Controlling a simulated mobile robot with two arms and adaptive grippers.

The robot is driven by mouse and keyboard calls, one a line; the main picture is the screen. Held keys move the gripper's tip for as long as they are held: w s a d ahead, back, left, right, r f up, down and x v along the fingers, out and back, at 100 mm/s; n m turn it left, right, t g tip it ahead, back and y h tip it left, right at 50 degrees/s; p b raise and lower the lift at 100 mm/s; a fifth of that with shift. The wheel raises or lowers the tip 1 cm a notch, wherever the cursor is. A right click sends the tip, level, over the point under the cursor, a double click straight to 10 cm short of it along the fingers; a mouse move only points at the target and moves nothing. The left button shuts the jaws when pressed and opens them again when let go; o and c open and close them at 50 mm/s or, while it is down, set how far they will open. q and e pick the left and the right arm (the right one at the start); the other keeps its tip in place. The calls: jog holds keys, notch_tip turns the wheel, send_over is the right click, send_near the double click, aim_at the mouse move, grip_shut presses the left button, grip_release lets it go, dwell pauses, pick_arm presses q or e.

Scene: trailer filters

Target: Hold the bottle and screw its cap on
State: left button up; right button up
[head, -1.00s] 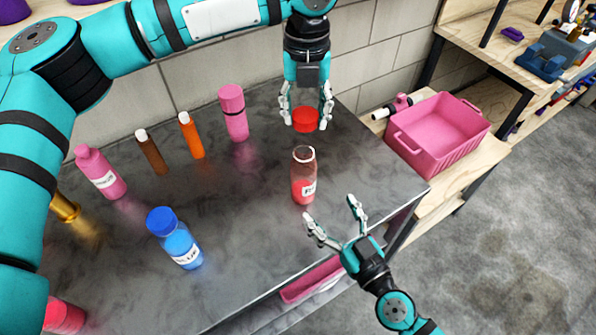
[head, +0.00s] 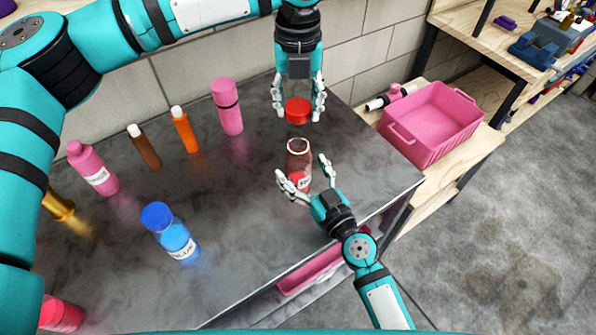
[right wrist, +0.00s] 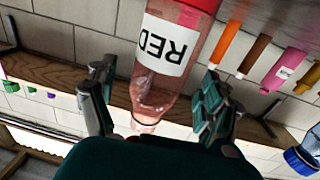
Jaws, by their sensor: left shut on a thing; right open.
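The clear bottle (head: 299,157) with red contents and a white label stands upright and uncapped on the dark metal table. The red cap (head: 298,110) is above and slightly behind its mouth, apart from it. My left gripper (head: 298,108) points down and is shut on the cap. My right gripper (head: 306,180) is open, with its fingers on either side of the bottle. In the right wrist view the bottle (right wrist: 160,85) appears upside down, its label reading RED, between the open fingers (right wrist: 155,105). I cannot tell whether either finger touches it.
A blue-capped bottle (head: 171,232) stands to the left on the table (head: 240,215). Behind are a pink flask (head: 227,107), an orange tube (head: 185,130), a brown tube (head: 145,147) and a pink bottle (head: 93,168). A pink crate (head: 432,125) sits right of the table.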

aim_at(299, 140)
jog(key=shift+x, duration=1.1)
jog(key=shift+c, duration=0.4)
grip_shut()
pick_arm(q)
jog(key=shift+f, duration=2.5)
jog(key=shift+d+f, duration=0.1)
jog(key=shift+f, duration=0.75)
jog(key=shift+f, duration=0.6)
